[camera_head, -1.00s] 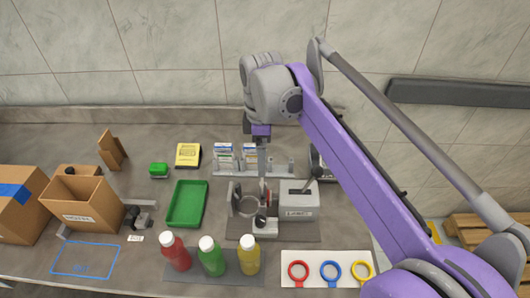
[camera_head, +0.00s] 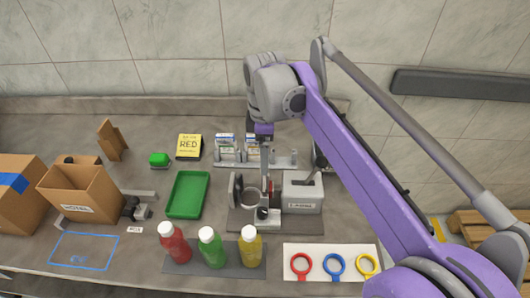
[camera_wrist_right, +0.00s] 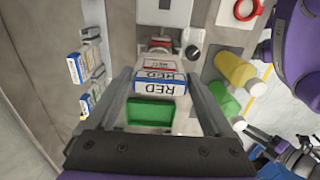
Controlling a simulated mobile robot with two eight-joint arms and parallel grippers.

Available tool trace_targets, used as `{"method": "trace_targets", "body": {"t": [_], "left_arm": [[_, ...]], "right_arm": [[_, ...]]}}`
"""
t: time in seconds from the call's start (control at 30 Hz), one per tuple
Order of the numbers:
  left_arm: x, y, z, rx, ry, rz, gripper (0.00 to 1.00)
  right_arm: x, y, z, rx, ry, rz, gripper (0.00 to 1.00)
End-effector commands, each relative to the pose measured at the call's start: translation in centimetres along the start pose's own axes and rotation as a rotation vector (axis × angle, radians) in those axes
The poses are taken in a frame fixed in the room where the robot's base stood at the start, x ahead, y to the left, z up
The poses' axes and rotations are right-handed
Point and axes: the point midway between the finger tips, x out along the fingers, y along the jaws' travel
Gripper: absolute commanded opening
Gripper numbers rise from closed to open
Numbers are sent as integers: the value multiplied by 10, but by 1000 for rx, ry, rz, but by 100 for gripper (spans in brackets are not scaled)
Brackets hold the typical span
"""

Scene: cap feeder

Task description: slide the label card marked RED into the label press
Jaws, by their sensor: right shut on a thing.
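My right gripper (camera_wrist_right: 162,88) is shut on a white card with a blue edge, marked RED (camera_wrist_right: 158,86), in the right wrist view. The same gripper (camera_head: 265,180) hangs in the head view above the ring-shaped holder, just left of the label press (camera_head: 302,193). The press is a grey box with a dark lever on top; part of a grey box also shows at the top of the wrist view (camera_wrist_right: 165,12). The card cannot be made out clearly in the head view.
A rack (camera_head: 284,160) with more cards stands behind the press. A yellow pad marked RED (camera_head: 189,147), a green tray (camera_head: 187,194) and a brown open box (camera_head: 78,193) lie left. Red (camera_head: 173,244), green (camera_head: 211,247) and yellow bottles (camera_head: 250,247) stand in front, beside coloured rings (camera_head: 333,266).

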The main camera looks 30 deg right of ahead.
Motion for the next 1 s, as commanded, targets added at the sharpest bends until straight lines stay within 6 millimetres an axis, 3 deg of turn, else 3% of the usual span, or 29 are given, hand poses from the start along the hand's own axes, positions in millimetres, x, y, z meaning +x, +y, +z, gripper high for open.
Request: {"method": "trace_targets", "body": {"t": [1.0], "left_arm": [[12,0,9,0,-5,0,50]], "right_arm": [[26,0,0,0,0,0,33]]}}
